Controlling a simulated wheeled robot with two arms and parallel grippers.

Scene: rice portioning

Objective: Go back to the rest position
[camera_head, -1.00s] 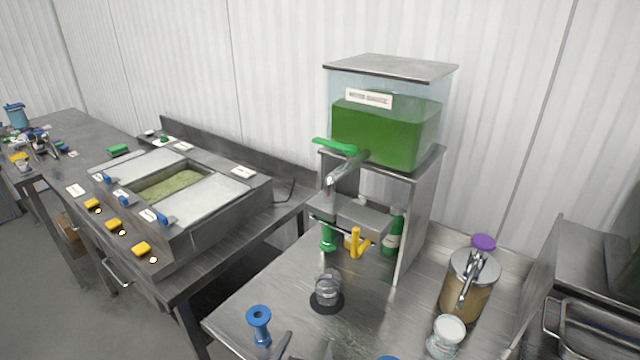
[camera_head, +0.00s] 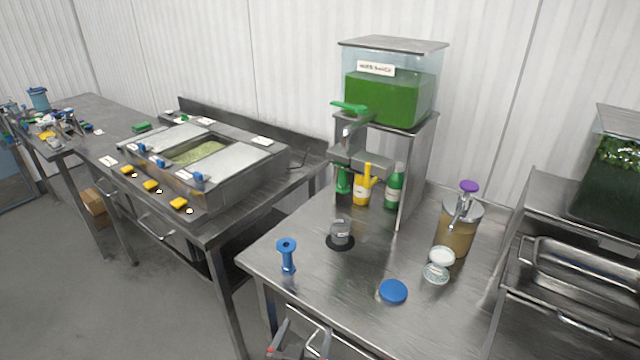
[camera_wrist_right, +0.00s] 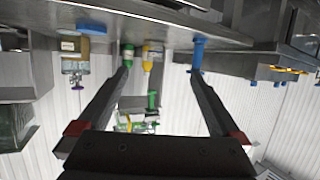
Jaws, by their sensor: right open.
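My right gripper (camera_head: 303,335) shows at the bottom edge of the head view, in front of the front edge of the steel table (camera_head: 330,283). Its jaws are apart with nothing between them. In the right wrist view, which looks upside down, the two long dark fingers of my right gripper (camera_wrist_right: 160,72) are spread wide and empty. My left gripper is not in the frames.
Near the table edge stand a blue spool-shaped holder (camera_head: 287,254) and a blue lid (camera_head: 393,291). Behind are a glass jar (camera_head: 341,233), a green sauce dispenser (camera_head: 385,98), bottles (camera_head: 395,188) and a pump container (camera_head: 458,226). A food warmer (camera_head: 215,183) is at left.

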